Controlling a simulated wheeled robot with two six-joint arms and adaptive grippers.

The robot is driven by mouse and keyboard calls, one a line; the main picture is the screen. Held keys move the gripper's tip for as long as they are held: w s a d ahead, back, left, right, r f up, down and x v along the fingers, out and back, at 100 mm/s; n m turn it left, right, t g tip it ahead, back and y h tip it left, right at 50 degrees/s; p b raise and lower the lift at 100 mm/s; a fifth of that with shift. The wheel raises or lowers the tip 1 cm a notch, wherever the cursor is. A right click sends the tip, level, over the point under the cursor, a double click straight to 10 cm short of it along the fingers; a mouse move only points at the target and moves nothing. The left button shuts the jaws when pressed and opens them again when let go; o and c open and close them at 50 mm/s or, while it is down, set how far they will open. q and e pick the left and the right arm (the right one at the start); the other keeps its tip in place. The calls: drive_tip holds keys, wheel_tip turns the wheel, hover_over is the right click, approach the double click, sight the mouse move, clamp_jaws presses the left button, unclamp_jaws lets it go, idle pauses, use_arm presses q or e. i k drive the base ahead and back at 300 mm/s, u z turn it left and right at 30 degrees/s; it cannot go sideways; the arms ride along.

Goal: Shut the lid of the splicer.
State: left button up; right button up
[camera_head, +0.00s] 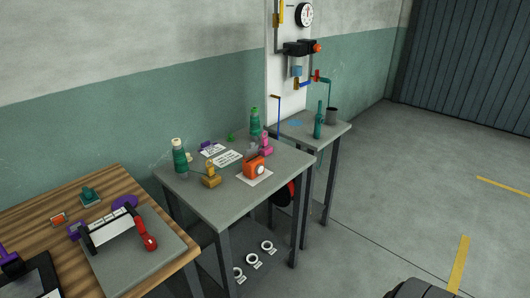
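A device with a pale bar, dark end pieces and a red handle (145,233) stands on a grey plate (140,262) on the wooden table at the left. It looks most like the splicer, but I cannot be sure. Its bar (110,228) seems raised above the plate; whether this is the lid, and how far open it is, I cannot tell. A small orange unit with a round white face (255,167) sits on a white sheet on the grey table. Neither of my grippers is in view.
The wooden table (30,220) also holds small purple, teal and orange items.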

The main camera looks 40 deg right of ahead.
sight(253, 148)
drive_tip(key=z, duration=1)
drive_tip(key=i, duration=0.4)
drive_tip(key=z, duration=0.35)
drive_tip(key=k, duration=0.4)
drive_tip(key=z, duration=0.4)
drive_tip(key=i, duration=0.7)
drive_tip(key=z, duration=0.3)
